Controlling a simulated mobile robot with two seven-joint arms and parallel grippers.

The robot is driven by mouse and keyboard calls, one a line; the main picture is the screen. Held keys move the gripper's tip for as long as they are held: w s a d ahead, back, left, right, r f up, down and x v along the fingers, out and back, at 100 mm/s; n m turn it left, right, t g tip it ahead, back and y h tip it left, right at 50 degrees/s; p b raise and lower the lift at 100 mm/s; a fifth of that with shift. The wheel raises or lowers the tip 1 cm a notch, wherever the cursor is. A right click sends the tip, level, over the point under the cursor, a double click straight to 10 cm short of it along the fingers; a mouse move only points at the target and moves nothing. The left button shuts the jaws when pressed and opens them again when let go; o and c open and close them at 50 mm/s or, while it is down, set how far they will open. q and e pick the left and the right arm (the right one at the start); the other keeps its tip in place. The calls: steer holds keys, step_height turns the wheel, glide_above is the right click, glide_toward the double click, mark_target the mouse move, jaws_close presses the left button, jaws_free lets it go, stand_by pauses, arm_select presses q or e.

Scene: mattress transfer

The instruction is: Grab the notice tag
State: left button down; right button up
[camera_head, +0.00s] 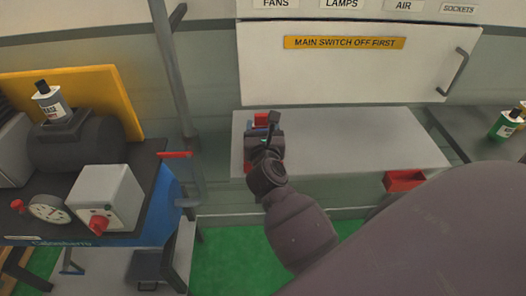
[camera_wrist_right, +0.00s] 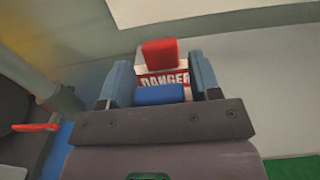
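The notice tag (camera_wrist_right: 165,78) is white and red with the word DANGER. In the right wrist view it lies between the two blue fingers of my right gripper (camera_wrist_right: 163,77). The fingers stand wide apart, one on each side of the tag; I cannot tell whether either touches it. In the head view my right gripper (camera_head: 264,133) is over the left end of the grey bench top (camera_head: 350,140) and hides most of the tag. My left gripper is not in view.
A red block (camera_wrist_right: 160,53) and a blue block (camera_wrist_right: 160,95) are by the tag. A white cabinet (camera_head: 350,70) stands behind the bench. A red bin (camera_head: 404,181) is at the bench front. A compressor (camera_head: 75,145) is on the left; the bench's middle is clear.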

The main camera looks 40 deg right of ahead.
steer(key=c, duration=0.9)
steer(key=shift+r, duration=0.1)
